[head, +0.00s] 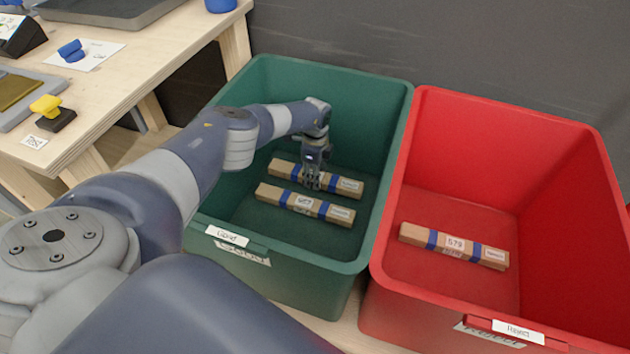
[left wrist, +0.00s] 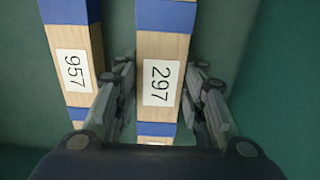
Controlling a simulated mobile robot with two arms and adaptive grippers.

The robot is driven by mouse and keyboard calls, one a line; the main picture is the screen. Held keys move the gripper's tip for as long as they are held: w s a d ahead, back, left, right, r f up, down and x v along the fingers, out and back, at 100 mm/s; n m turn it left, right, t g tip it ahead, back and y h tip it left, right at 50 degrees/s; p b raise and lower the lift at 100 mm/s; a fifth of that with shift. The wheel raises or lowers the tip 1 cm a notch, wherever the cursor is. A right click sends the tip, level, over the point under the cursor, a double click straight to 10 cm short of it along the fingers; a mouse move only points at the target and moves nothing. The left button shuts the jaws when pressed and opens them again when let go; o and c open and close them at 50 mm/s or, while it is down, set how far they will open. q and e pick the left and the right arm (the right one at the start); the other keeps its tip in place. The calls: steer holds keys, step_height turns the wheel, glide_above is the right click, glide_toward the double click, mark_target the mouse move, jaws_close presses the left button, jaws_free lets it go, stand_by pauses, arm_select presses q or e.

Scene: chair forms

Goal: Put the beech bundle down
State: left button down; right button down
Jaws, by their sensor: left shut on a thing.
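My left gripper (head: 312,184) is down inside the green bin (head: 228,258), shut on a pale wood bundle (head: 345,187) with blue bands. This held bundle is the rear of two there, and my fingers hide its middle label in the head view. In the left wrist view the fingers (left wrist: 163,105) stand on both sides of the held bundle (left wrist: 160,50), labelled 297. The other bundle (head: 274,195) lies beside it, nearly parallel, labelled 957 in the left wrist view (left wrist: 75,95). Whether the held bundle touches the floor is hard to tell. My right gripper is out of view.
A red bin (head: 550,190) stands right of the green one, with a similar bundle (head: 455,246) on its floor. A wooden table (head: 150,65) at upper left carries a yellow-topped stamp (head: 48,108) and a blue item (head: 71,50).

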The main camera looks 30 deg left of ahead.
arm_select(q)
steer(key=shift+f, duration=0.85)
steer(key=shift+r, duration=0.1)
steer(key=c, duration=1)
jaws_free()
